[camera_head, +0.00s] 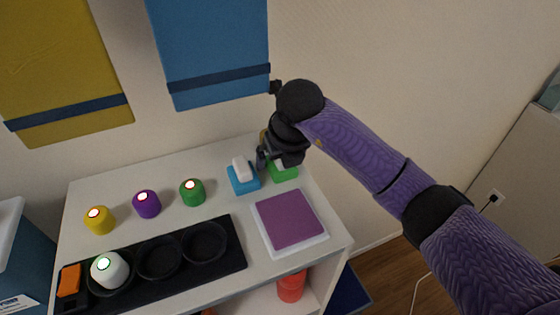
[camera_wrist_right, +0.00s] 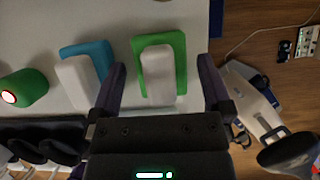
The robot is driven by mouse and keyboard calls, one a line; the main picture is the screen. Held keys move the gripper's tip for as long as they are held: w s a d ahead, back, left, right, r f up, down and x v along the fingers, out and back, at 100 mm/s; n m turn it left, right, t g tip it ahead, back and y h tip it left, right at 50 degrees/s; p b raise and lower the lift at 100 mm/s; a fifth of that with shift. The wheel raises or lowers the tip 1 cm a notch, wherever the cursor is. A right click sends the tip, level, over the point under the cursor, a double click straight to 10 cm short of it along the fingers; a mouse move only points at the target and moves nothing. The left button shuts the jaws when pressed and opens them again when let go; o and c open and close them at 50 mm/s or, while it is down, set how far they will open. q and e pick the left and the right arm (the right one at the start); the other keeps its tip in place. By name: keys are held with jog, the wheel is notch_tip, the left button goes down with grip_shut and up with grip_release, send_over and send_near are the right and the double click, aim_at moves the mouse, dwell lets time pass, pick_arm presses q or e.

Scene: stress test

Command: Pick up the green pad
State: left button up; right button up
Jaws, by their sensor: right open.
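The green pad (camera_head: 286,175) sits at the back right of the white table, partly hidden by my right gripper (camera_head: 265,158) in the head view. In the right wrist view the green pad (camera_wrist_right: 180,55) carries a white block (camera_wrist_right: 157,75) on top. My right gripper (camera_wrist_right: 162,78) is open and empty, with one finger on each side of the pad and block in that view. I cannot tell whether the fingers are level with the pad or above it. My left gripper is not in view.
A blue pad (camera_head: 243,184) with a white block stands close to the left of the green pad. A purple square (camera_head: 290,218) on a white base lies in front. Green, purple and yellow round buttons (camera_head: 192,192) and a black tray (camera_head: 238,262) are further left.

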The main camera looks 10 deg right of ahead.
jog(key=shift+w+f, duration=0.2)
jog(key=shift+f, duration=0.35)
jog(key=c, duration=1.2)
jog(key=shift+o, duration=0.2)
